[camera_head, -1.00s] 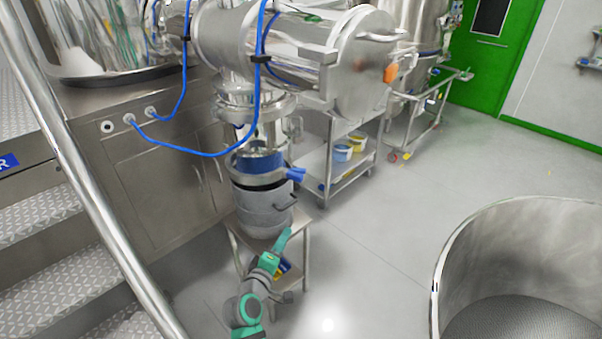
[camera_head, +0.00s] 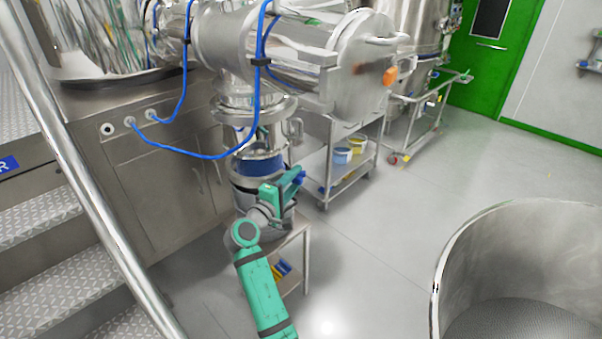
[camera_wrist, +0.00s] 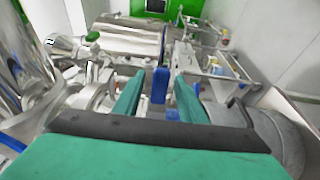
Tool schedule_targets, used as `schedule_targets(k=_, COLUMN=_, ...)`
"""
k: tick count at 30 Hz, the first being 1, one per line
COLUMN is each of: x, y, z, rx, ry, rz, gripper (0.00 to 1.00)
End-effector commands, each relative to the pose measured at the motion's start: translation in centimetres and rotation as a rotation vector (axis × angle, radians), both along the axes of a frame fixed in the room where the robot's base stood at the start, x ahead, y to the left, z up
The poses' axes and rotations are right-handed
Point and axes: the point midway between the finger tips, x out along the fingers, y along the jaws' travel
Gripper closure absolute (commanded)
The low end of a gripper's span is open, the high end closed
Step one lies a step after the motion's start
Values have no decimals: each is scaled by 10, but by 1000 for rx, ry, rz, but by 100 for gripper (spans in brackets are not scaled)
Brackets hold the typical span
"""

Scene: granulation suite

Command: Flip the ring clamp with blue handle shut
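The ring clamp (camera_head: 240,181) is a metal band around the neck of the steel vessel, just below a blue section, partly hidden behind my gripper. Its blue handle (camera_head: 301,175) shows at the clamp's right side, beside my fingertips. In the wrist view the blue handle (camera_wrist: 160,86) stands upright between my two green fingers, with a visible gap on both sides. My gripper (camera_head: 293,183) is open around the handle; it also shows in the wrist view (camera_wrist: 160,95). Whether a finger touches the handle, I cannot tell.
The vessel stands on a small steel stand (camera_head: 306,262). A steel trolley (camera_head: 318,188) with tubs is behind it to the right. A large round bin (camera_head: 470,245) stands at the right. Stairs and a handrail (camera_head: 85,185) are at the left. The floor between is clear.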

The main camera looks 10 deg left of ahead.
Motion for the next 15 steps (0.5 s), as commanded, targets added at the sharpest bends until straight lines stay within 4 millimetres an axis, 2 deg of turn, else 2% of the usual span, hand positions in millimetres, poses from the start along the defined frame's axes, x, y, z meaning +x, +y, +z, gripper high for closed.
schedule_targets(k=6, x=29, y=-10, z=0, rx=-1, ry=0, rz=-1, gripper=62)
schedule_targets(k=15, x=41, y=-14, z=0, rx=0, ry=0, rz=0, gripper=62)
